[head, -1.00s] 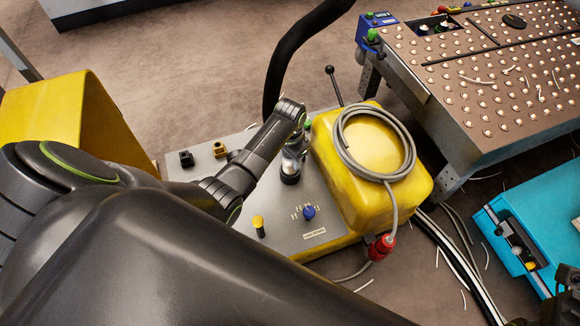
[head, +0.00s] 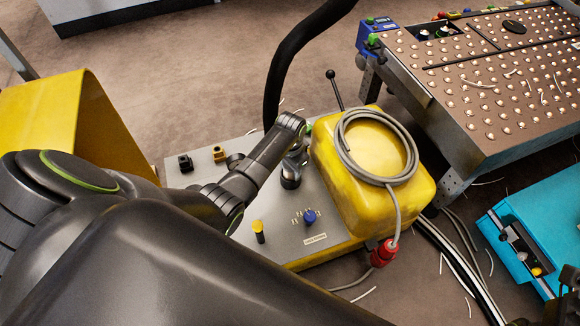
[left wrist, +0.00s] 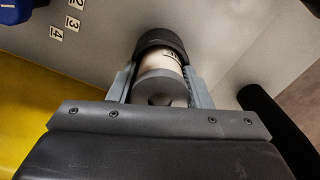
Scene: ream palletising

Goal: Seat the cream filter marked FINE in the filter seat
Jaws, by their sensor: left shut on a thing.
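A cream filter (left wrist: 161,84) shows in the left wrist view as a pale cylinder between two grey fingers, with part of a dark marking on its side. I cannot read the whole word. My left gripper (left wrist: 160,88) is shut on it. The filter's far end meets a dark round rim (left wrist: 158,38) on the grey panel, which looks like the filter seat; how deep it sits is hidden. In the head view my left gripper (head: 298,153) is over the dark ring (head: 290,181), and the filter is mostly hidden. A dark part at the lower right edge may be my right gripper (head: 568,282).
The grey panel (head: 275,232) carries a blue knob (head: 310,216), a yellow-topped knob (head: 258,227) and two small blocks. A yellow housing (head: 410,200) with a coiled grey cable stands close on the right. A dark hose (head: 275,80) rises behind.

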